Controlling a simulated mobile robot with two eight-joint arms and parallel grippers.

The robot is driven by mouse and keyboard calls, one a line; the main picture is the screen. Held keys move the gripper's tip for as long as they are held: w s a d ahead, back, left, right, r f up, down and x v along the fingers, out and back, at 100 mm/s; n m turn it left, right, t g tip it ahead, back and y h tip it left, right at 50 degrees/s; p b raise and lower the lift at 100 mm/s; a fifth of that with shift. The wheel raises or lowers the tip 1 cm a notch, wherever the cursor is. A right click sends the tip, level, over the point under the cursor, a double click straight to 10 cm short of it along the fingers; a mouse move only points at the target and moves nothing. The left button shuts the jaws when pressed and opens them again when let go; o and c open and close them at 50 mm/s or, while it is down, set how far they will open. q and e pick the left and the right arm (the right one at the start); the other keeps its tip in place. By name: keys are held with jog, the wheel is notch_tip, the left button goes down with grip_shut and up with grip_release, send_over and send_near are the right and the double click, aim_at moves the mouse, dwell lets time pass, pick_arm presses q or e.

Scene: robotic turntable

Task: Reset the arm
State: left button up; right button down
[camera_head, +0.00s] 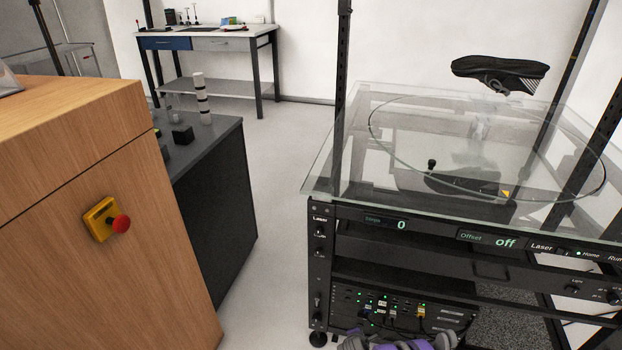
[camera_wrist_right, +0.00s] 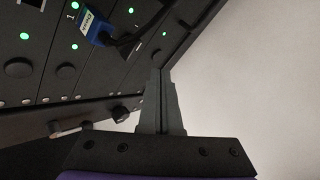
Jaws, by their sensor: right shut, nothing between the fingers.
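My right gripper (camera_wrist_right: 161,75) shows in the right wrist view with its two grey fingers together and nothing between them. It is close to a dark panel with green lights and a blue cable plug (camera_wrist_right: 95,25). In the head view, part of my right arm, purple and grey, shows at the bottom edge in front of the rack; its fingertips cannot be made out there. My left gripper is in neither view.
A black rack (camera_head: 480,252) with a glass top (camera_head: 325,175) stands at right; a black shoe (camera_head: 500,70) is above the glass. A wooden cabinet (camera_head: 70,150) with a red button (camera_head: 121,224) stands at left. The floor (camera_head: 280,180) between is clear. A workbench (camera_head: 210,33) is behind.

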jog(key=s+d+r+m+g+y, duration=0.1)
jog(key=s+r+m, duration=0.4)
jog(key=r, duration=0.7)
jog(key=s+d+r+m+g, duration=0.1)
jog(key=s+r+m, duration=0.4)
jog(key=r, duration=0.7)
jog(key=s+r+m+y, duration=0.1)
jog(key=s+r+m, duration=0.25)
jog(key=s, duration=0.45)
jog(key=s+a+r+m+g, duration=0.15)
jog(key=s+m, duration=0.25)
jog(key=s, duration=0.5)
jog(key=s+r+m+y, duration=0.1)
jog(key=s+r+m, duration=0.2)
jog(key=s, duration=0.5)
pick_arm(q)
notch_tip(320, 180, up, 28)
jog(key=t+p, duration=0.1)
jog(key=p, duration=2.3)
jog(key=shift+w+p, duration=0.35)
jog(key=shift+p, duration=0.05)
pick_arm(e)
notch_tip(320, 180, up, 28)
jog(key=t, duration=0.1)
jog(key=shift+w+f, duration=0.25)
jog(key=shift+w, duration=0.1)
